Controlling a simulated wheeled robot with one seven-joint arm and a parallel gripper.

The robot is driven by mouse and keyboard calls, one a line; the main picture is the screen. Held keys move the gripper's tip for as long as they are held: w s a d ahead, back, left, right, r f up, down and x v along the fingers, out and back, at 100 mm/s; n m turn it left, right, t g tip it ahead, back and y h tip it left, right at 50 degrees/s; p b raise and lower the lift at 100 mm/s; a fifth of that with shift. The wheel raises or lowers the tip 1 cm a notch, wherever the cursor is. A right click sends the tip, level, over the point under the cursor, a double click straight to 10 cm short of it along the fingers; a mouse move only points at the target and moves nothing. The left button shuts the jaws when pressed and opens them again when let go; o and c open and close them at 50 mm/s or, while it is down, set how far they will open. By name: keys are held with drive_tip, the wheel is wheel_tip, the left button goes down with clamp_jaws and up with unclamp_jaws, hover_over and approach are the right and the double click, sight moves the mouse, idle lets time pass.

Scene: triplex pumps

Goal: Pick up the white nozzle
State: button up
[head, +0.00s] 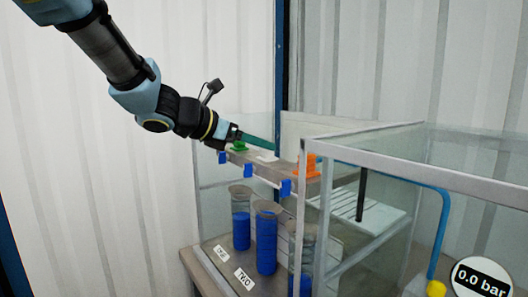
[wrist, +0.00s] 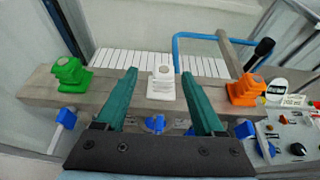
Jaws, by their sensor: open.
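The white nozzle (wrist: 162,84) stands on a grey-brown bar in the wrist view, between a green nozzle (wrist: 71,74) on the left and an orange nozzle (wrist: 246,90) on the right. My gripper (wrist: 158,76) is open, with its two green fingers on either side of the white nozzle in the picture. The fingers show a gap to it on both sides, and nothing is held. In the head view, my gripper (head: 246,138) is at the bar's left end near the green nozzle (head: 238,146). The white nozzle (head: 266,157) shows there as a small pale patch.
The bar (head: 285,172) carries blue fittings below it. Clear cylinders with blue liquid (head: 266,240) stand beneath. A framed clear enclosure (head: 380,142) is at right, with a pressure gauge (head: 481,279) reading 0.0 bar. A black-handled lever (wrist: 264,47) rises behind the orange nozzle.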

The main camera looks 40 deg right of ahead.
drive_tip(key=shift+s+p+x, duration=0.1)
drive_tip(key=shift+p+x, duration=0.45)
drive_tip(key=shift+x, duration=1)
drive_tip(key=shift+s+p+x, duration=0.15)
drive_tip(key=shift+p+x, duration=0.4)
drive_tip(key=shift+x, duration=1.05)
drive_tip(key=shift+a+f, duration=0.1)
clamp_jaws()
